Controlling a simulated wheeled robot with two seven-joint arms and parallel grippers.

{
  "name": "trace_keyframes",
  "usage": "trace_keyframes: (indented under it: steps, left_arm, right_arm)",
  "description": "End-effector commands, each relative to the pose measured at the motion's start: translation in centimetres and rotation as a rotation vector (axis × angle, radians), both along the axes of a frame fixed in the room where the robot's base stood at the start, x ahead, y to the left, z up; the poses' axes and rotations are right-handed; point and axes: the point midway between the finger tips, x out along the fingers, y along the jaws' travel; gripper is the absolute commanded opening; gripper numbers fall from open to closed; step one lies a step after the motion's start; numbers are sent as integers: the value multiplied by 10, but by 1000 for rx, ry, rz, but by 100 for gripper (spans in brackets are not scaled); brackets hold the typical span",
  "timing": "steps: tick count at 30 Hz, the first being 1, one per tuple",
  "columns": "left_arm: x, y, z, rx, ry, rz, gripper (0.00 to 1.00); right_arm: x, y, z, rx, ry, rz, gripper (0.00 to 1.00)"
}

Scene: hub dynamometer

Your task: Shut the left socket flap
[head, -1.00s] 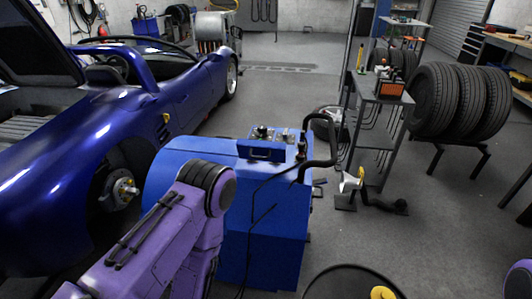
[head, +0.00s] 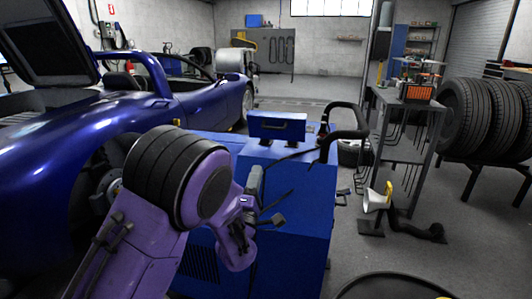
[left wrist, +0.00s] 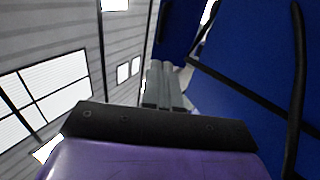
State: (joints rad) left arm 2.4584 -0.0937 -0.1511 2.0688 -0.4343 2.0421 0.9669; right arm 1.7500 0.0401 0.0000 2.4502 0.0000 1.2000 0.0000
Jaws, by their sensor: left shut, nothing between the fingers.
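The blue dynamometer cabinet (head: 292,225) stands at the centre of the head view. On its top is an upright blue panel (head: 278,126) with a dark handle. I cannot make out which part is the left socket flap; my arm covers the cabinet's left side. My left gripper (head: 256,175) is just in front of the cabinet, below the panel. In the left wrist view its grey fingers (left wrist: 160,66) are together and empty, with blue surfaces to the right. I cannot tell whether they touch the cabinet. My right gripper is out of view.
A blue car (head: 75,140) with its hood raised is at the left. A black curved hose (head: 345,133) rises at the cabinet's right. A grey cart (head: 405,125) and tyres (head: 475,118) stand farther right. The floor between cabinet and cart is mostly free.

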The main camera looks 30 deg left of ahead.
Motion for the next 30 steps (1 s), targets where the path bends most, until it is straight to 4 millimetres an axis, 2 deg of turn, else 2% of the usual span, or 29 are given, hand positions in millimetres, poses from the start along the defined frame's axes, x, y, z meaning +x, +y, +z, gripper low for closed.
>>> trace_keyframes:
  steps: [12, 18, 23, 30]
  left_arm:
    - [72, 20, 43, 0, 3, 4, 0]
    - [100, 27, 59, 1, 5, 4, 0]
    - [111, 29, 64, 2, 8, 4, 0]
    - [113, 30, 65, 2, 8, 3, 0]
  right_arm:
    - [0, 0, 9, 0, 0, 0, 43]
    - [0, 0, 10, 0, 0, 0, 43]
    - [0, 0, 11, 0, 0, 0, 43]
    - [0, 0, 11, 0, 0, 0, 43]
